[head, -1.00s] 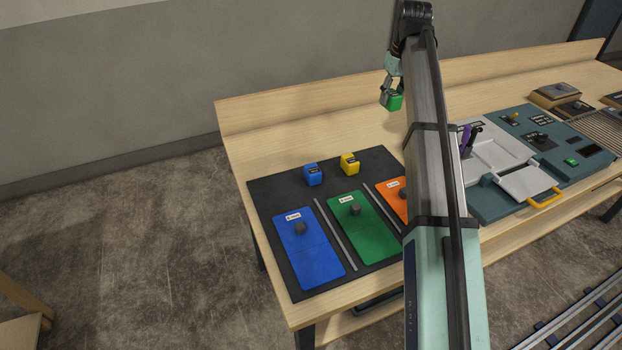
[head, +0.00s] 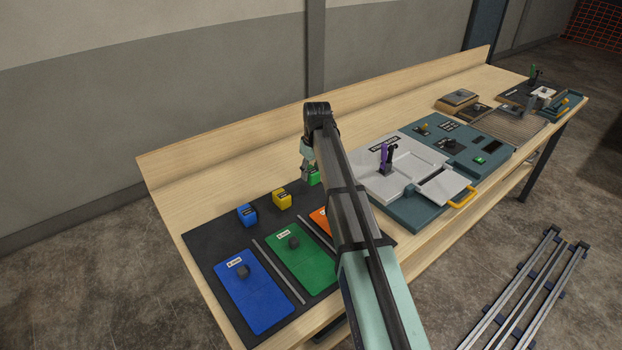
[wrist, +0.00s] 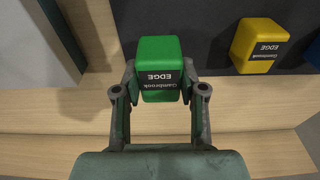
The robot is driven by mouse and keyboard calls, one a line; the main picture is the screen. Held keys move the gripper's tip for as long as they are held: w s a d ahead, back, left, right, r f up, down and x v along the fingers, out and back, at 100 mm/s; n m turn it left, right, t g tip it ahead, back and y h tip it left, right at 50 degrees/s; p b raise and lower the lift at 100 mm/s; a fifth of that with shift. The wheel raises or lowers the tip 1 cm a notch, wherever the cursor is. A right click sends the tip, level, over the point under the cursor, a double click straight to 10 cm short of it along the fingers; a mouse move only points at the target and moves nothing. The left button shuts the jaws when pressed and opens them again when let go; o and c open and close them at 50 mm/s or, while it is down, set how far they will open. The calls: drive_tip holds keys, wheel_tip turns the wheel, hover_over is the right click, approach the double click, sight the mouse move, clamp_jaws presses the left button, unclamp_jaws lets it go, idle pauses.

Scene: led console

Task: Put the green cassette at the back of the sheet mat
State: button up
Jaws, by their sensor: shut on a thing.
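My gripper (wrist: 158,98) is shut on the green cassette (wrist: 158,62), with a finger on each side of it. In the head view the green cassette (head: 314,178) shows partly behind my arm, at the back right of the dark sheet mat (head: 212,238). In the wrist view it overlaps the mat's back edge (wrist: 205,66). I cannot tell whether it touches the mat or hangs just above it.
A blue cassette (head: 247,215) and a yellow cassette (head: 282,199) stand along the back of the mat. Blue (head: 250,295), green (head: 300,260) and orange (head: 320,218) sheets lie in front. A teal console (head: 405,208) stands to the right. Bare wood lies behind the mat.

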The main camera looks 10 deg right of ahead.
sight(311, 180)
drive_tip(key=shift+f+p, duration=0.4)
drive_tip(key=shift+f, duration=1.45)
drive_tip(key=shift+f, duration=0.1)
drive_tip(key=o, duration=1.2)
drive_tip(key=shift+c, duration=0.2)
drive_tip(key=r+b, duration=0.1)
drive_tip(key=r, duration=0.3)
drive_tip(key=s+r, duration=0.1)
drive_tip(key=r, duration=0.3)
drive_tip(key=r+b, duration=0.1)
drive_tip(key=r, duration=0.3)
drive_tip(key=shift+s+d+r+b, duration=0.1)
drive_tip(key=shift+s+d+b, duration=0.1)
drive_tip(key=shift+d+b, duration=0.15)
